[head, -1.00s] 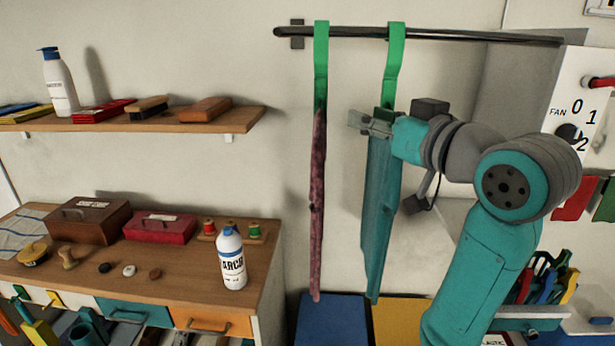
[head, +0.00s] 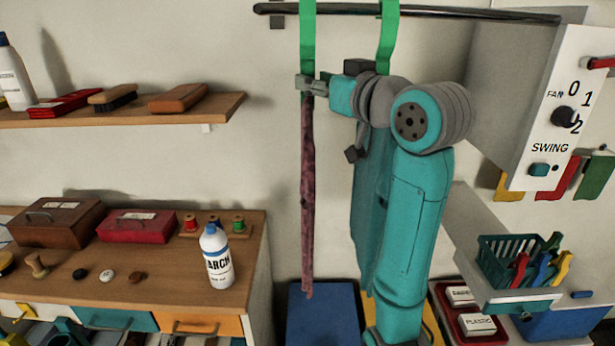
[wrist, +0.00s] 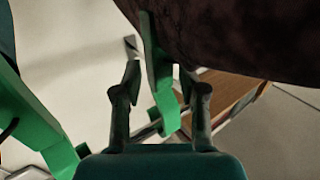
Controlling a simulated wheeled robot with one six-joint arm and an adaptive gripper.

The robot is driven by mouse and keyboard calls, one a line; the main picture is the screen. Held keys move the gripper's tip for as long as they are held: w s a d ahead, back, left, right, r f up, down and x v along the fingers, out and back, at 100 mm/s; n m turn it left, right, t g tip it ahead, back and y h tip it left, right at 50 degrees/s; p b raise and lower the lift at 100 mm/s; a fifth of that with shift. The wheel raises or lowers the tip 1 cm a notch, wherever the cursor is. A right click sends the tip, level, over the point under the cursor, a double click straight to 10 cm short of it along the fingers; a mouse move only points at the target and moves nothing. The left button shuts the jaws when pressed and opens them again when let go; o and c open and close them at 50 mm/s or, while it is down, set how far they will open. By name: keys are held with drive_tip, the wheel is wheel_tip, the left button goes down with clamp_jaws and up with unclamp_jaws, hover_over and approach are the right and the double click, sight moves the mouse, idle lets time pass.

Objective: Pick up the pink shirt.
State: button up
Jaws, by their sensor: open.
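The pink shirt (head: 307,200), a dusky mottled pink seen nearly edge-on, hangs from a green hanger (head: 307,40) on the dark rail (head: 420,12). My gripper (head: 310,85) is at the top of the shirt, where it meets the hanger. In the wrist view my gripper (wrist: 166,82) is open, with the green hanger (wrist: 158,85) showing between its two fingers. The shirt (wrist: 230,35) fills the top right there, dark and close. I cannot tell whether the fingers touch the hanger.
A teal garment (head: 368,215) hangs on a second green hanger (head: 388,40) to the right, partly hidden by my arm. A blue bin (head: 322,315) is below the shirt. A wooden shelf (head: 225,108) and a bench (head: 190,262) are left. A white control box (head: 565,110) is right.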

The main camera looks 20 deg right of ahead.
drive_tip(key=shift+x, duration=1.65)
clamp_jaws()
